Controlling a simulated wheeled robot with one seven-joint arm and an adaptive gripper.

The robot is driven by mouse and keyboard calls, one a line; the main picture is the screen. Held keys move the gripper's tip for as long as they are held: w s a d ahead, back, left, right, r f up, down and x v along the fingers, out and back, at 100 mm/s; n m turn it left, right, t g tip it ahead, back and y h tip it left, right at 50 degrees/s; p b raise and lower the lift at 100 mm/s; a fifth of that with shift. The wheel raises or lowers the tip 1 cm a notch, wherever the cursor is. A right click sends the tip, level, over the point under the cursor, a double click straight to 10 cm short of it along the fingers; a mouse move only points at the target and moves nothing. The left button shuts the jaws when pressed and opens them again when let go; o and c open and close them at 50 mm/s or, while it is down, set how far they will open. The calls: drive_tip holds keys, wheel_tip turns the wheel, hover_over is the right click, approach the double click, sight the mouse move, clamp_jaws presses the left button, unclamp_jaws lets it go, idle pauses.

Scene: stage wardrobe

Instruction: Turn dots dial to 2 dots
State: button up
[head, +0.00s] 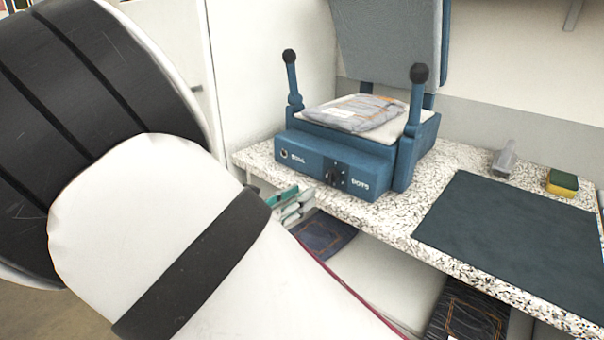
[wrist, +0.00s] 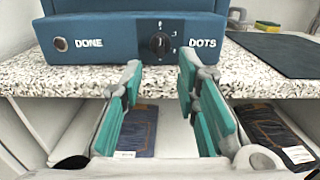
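The dots dial (head: 333,175) is a small black knob on the front of a blue press (head: 320,168), left of the white word DOTS. In the wrist view the dial (wrist: 160,43) is near the top centre, with small pale marks above it and to its right. I cannot tell clearly which mark it points to. My gripper (wrist: 160,78) is open and empty, its teal-padded fingers apart below the dial and short of the panel. In the head view my gripper (head: 290,204) is partly hidden by my arm, below and left of the dial.
A round DONE button (wrist: 61,44) is left on the panel. Folded grey cloth (head: 355,113) lies on the press under its raised lid (head: 390,45). The speckled counter (head: 460,160) holds a dark mat (head: 520,235) and a sponge (head: 562,183). Packets lie on the shelf below.

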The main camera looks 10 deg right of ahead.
sight(327, 178)
drive_tip(key=b+x, duration=0.1)
drive_tip(key=x, duration=0.8)
drive_tip(key=shift+c, duration=0.3)
clamp_jaws()
